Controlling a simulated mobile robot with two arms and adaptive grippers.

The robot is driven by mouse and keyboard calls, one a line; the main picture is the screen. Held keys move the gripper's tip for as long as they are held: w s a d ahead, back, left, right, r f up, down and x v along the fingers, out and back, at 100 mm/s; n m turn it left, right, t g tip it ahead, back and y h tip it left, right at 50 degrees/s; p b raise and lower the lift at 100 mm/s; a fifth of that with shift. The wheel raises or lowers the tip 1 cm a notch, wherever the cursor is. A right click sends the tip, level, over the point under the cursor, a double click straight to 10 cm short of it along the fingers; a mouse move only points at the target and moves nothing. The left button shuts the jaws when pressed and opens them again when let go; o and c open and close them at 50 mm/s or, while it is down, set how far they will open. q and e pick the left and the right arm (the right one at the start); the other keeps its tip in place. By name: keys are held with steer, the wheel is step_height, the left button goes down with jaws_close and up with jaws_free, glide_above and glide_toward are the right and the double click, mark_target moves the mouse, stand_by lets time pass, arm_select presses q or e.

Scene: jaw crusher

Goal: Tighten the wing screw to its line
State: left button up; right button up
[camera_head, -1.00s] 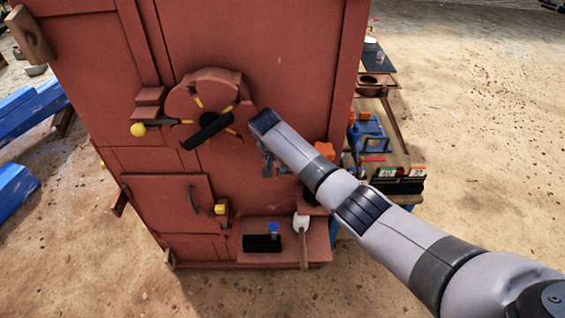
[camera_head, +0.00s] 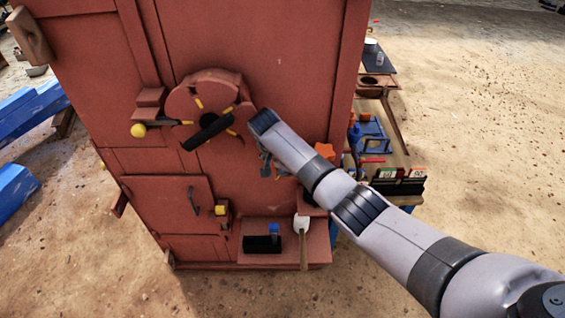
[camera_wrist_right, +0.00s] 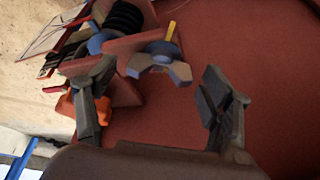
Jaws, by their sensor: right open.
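The wing screw (camera_wrist_right: 160,66) shows in the right wrist view as a grey two-winged head with a blue-grey hub, on a red bracket. A yellow line (camera_wrist_right: 172,31) is marked beside it. My right gripper (camera_wrist_right: 155,102) is open and empty, its fingers spread at either side of the view. The wing screw lies beyond the gap between them, apart from the right-hand finger. In the head view my right gripper (camera_head: 268,163) shows only partly at the red machine front (camera_head: 275,105), behind my forearm, and I cannot make out the wing screw there. My left gripper is not in view.
An orange knob (camera_head: 325,151) is close to my right forearm; orange also shows by the left-hand finger (camera_wrist_right: 102,109). A round hub with a black handle (camera_head: 208,132) is left of the gripper. A ledge (camera_head: 318,240) below holds a white-headed mallet (camera_head: 302,232).

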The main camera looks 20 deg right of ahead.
steer(key=v, duration=0.7)
steer(key=shift+r, duration=0.25)
stand_by(0.4)
steer(key=s+d+f+n+y+b, duration=0.15)
steer(key=s+f, duration=0.45)
steer(key=f, duration=0.8)
steer(key=s+f+n+g+b, duration=0.1)
steer(key=s+f+n+b, duration=0.35)
steer(key=f, duration=0.95)
steer(key=s+d+f+y+b, duration=0.1)
steer(key=s+f, duration=0.7)
steer(key=f, duration=0.6)
steer(key=s+d+f+n+b, duration=0.1)
steer(key=s+f+n+b, duration=0.1)
steer(key=s+f, duration=0.5)
steer(key=s+d+f+n+b, duration=0.1)
steer(key=s+f, duration=0.7)
steer(key=s, duration=1.1)
steer(key=s+d+f+n+g+b, duration=0.1)
steer(key=s+f+b, duration=0.3)
steer(key=s+f, duration=0.4)
steer(key=s+n+y, duration=0.1)
steer(key=s, duration=0.4)
steer(key=shift+s+d+n, duration=0.3)
steer(key=shift+s+d, duration=0.1)
